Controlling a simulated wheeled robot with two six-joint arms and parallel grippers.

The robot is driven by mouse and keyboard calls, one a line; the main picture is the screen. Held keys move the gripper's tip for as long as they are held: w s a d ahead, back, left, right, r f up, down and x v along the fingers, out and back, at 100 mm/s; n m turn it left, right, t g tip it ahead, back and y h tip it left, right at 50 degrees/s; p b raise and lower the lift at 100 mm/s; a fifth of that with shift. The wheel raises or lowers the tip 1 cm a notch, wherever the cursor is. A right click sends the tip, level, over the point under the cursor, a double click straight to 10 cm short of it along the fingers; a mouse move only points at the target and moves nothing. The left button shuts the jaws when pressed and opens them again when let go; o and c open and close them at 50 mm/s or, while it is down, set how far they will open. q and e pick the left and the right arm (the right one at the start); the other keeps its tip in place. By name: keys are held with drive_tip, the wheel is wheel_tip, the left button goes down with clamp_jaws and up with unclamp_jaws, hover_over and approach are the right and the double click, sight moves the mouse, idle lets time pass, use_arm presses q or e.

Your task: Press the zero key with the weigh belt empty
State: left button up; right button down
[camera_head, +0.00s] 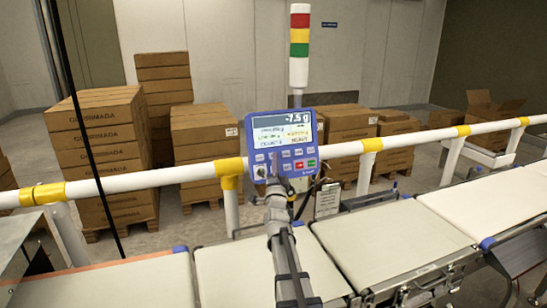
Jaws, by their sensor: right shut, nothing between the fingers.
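The blue weigh indicator (282,145) stands behind the belts, and its screen reads about -7.5 g. Below the screen are rows of small keys, with a red key (299,166) and a green key (311,163) at the lower right. Key labels are too small to read. My right gripper (275,166) is shut and empty, in front of the indicator's lower middle, hiding part of its key area. I cannot tell whether it touches a key. The belt sections (395,240) in view are bare. My left gripper is out of view.
A white guard rail with yellow joints (229,168) runs behind the belts. A red, yellow and green signal tower (299,45) rises behind the indicator. Stacked cartons (100,140) stand beyond the rail. A clipboard-like tag (327,200) hangs right of my arm.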

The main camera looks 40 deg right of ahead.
drive_tip(key=shift+w, duration=0.1)
drive_tip(key=shift+w+d+f, duration=0.1)
drive_tip(key=shift+w+d, duration=0.05)
drive_tip(key=shift+w, duration=0.15)
drive_tip(key=shift+w+d+f, duration=0.1)
drive_tip(key=shift+w, duration=0.3)
idle(0.8)
drive_tip(key=shift+s, duration=0.15)
drive_tip(key=shift+s+a+r, duration=0.2)
drive_tip(key=shift+s+a, duration=0.05)
drive_tip(key=shift+s, duration=0.4)
drive_tip(key=s, duration=0.1)
drive_tip(key=s+a+r+p, duration=0.1)
drive_tip(key=s, duration=0.2)
drive_tip(key=shift+s+a+r, duration=0.2)
drive_tip(key=shift+s, duration=0.1)
idle(0.4)
idle(0.6)
